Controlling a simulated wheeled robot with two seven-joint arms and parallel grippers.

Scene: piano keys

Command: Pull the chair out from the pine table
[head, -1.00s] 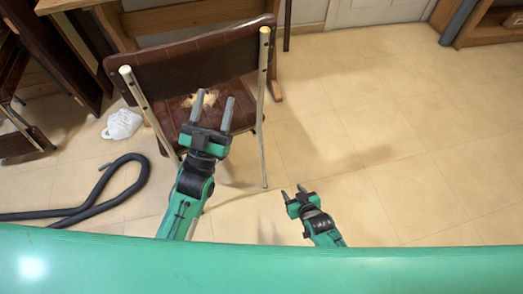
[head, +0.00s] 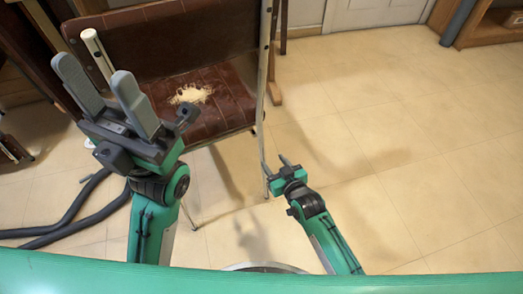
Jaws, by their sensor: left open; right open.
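The chair (head: 215,112) has a dark brown back and seat on pale metal legs, with a torn patch showing stuffing on the seat. My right gripper (head: 274,162) is open and small, low beside the right back leg (head: 264,90); contact is unclear. The pine table is at most a sliver at the top edge, mostly out of view.
A dark hose (head: 75,220) lies on the floor at the left. Dark brown furniture (head: 35,50) stands at the upper left. A wooden shelf unit (head: 490,22) is at the upper right. The tiled floor (head: 410,130) on the right is clear.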

